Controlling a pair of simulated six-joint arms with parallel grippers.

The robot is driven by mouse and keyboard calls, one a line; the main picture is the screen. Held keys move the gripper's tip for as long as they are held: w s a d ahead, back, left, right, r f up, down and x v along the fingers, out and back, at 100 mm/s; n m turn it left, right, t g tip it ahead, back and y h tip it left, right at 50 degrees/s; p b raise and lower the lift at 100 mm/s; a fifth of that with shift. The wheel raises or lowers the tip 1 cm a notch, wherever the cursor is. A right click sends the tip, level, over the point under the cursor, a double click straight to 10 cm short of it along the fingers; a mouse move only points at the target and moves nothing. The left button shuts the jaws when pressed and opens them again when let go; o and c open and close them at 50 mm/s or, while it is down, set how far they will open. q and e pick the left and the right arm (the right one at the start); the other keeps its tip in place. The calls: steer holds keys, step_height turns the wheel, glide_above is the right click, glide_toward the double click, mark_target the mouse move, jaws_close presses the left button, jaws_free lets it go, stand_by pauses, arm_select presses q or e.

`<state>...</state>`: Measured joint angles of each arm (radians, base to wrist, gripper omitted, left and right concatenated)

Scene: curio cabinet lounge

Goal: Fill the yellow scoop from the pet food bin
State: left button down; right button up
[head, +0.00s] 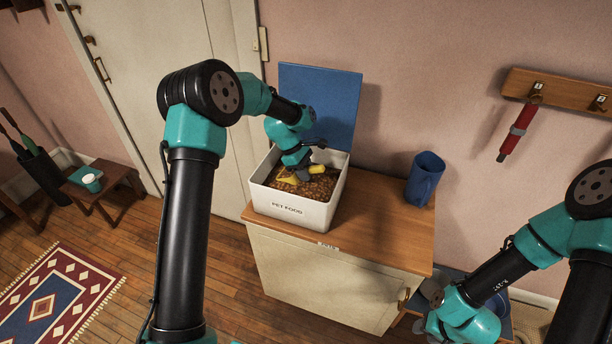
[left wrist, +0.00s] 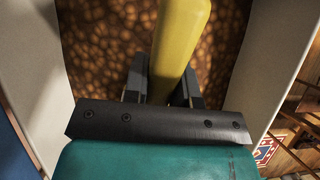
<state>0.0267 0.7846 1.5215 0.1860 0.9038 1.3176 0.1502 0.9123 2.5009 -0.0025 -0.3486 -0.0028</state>
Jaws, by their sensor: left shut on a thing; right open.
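The white pet food bin (head: 292,211) stands on the cabinet top with its blue lid (head: 330,95) raised behind it. Brown kibble (head: 318,188) covers its inside. My left gripper (head: 304,172) is inside the bin's opening, shut on the yellow scoop (head: 287,180). In the left wrist view the scoop's yellow handle (left wrist: 180,45) runs between the two fingers (left wrist: 163,85), with kibble (left wrist: 115,40) beyond. The scoop's bowl is mostly hidden, so I cannot tell how much it holds.
A blue pitcher (head: 425,178) stands on the wooden cabinet top (head: 375,228), right of the bin. The top between them is clear. A wall rack (head: 560,92) with a red hanging item is at right. A small side table (head: 104,180) is at left.

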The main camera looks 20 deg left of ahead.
arm_select(q)
steer(key=shift+r, duration=5.35)
